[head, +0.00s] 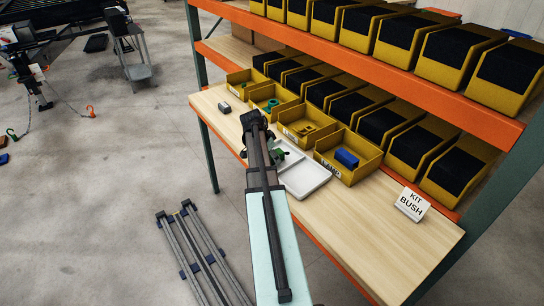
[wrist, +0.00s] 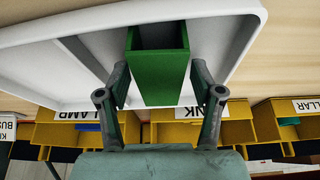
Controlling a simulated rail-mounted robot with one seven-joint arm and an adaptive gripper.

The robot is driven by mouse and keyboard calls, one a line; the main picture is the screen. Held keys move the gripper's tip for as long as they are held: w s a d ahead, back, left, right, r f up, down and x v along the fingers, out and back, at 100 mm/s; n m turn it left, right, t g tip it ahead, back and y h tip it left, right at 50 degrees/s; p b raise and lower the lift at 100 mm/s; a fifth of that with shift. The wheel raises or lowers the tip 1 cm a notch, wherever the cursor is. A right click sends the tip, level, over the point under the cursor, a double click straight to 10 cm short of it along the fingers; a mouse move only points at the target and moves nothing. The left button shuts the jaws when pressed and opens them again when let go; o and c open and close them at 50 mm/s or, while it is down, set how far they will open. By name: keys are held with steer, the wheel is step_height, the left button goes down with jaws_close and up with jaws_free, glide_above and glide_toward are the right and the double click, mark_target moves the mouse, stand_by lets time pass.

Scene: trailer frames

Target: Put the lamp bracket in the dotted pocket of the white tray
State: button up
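The white tray (head: 308,180) lies on the wooden bench; in the wrist view its rim (wrist: 45,32) spans the upper half. No dotted marking is readable in the tray. A blue part (head: 346,158) lies in the bin labelled LAMP (head: 322,160); whether the green part is the lamp bracket cannot be told.
Yellow bins line the bench behind the tray, one holding yellow parts (head: 306,128) and one a green ring (head: 271,104). A grey block (head: 224,107) lies at the bench's far left. A KIT BUSH card (head: 412,204) stands right. The bench front right is clear.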

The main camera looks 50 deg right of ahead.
steer(key=shift+r, duration=0.15)
steer(key=b+v, duration=0.3)
steer(key=v, duration=0.9)
steer(key=w+a+f+n+y, duration=0.2)
steer(key=a+f+n, duration=0.4)
steer(key=a+f, duration=1.2)
steer(key=s+a+f+n+g+y, duration=0.1)
steer(key=s+a+f+n, duration=0.2)
steer(key=a+f, duration=0.4)
steer(key=s+a+f+n+g, duration=0.1)
steer(key=s+a+f+n, duration=0.15)
steer(key=a+f, duration=0.45)
steer(key=s+a+f+n+g, duration=0.1)
steer(key=s+a+f+n, duration=0.2)
steer(key=s, duration=0.6)
steer(key=s+a+f+n+g+y, duration=0.1)
steer(key=s+a+f+n, duration=0.2)
steer(key=s+a+f, duration=0.4)
steer(key=s+a+f+n+g, duration=0.1)
steer(key=s+a+f+n, duration=0.3)
steer(key=s, duration=0.7)
steer(key=a+f, duration=0.2)
steer(key=a, duration=0.2)
steer(key=shift+s, duration=0.2)
